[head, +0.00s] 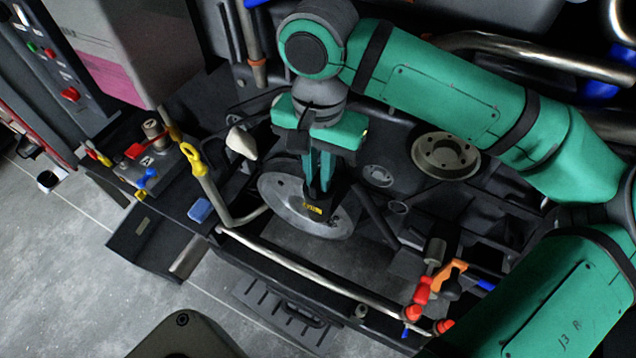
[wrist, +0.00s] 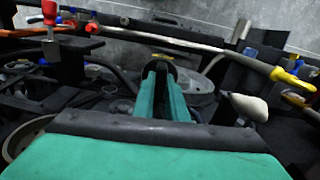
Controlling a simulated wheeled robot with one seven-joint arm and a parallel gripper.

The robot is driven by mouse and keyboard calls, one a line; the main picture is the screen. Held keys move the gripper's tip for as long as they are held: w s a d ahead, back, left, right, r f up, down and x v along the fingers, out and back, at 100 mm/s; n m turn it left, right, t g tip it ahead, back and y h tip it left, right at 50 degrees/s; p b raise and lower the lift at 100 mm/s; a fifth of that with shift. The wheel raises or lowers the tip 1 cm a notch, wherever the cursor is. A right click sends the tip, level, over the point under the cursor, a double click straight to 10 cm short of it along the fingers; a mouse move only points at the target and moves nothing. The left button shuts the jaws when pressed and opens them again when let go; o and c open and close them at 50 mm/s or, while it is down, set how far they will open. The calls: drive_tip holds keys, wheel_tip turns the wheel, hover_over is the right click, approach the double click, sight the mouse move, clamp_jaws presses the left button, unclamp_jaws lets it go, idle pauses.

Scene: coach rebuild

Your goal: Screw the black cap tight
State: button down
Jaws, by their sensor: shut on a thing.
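The black cap (head: 325,200) is in front of the grey disc in the head view, with a yellow marking on its near side. My gripper (head: 318,188) reaches down to it from above, and its two green fingers are shut on it. In the wrist view my gripper (wrist: 162,78) points away from the camera. The dark rounded top of the black cap (wrist: 158,60) shows between and beyond the fingertips. Its lower part and whatever it sits on are hidden by the fingers, so I cannot tell how far it is screwed down.
A grey disc (head: 285,205) lies behind the cap. A silver pipe (head: 295,266) crosses the front of the engine bay. A yellow-handled dipstick (head: 192,158) and a pale cone (head: 241,143) stand to the left. Red and orange fittings (head: 420,292) are at the right. A round pulley (head: 445,156) sits behind.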

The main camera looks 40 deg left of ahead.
drive_tip(key=shift+r+m, duration=0.15)
drive_tip(key=shift+m, duration=0.25)
drive_tip(key=shift+r+m, duration=0.1)
drive_tip(key=shift+m, duration=1)
drive_tip(key=c, duration=1.3)
unclamp_jaws()
wheel_tip(320, 180, up, 10)
wheel_tip(320, 180, up, 11)
drive_tip(key=shift+f, duration=0.2)
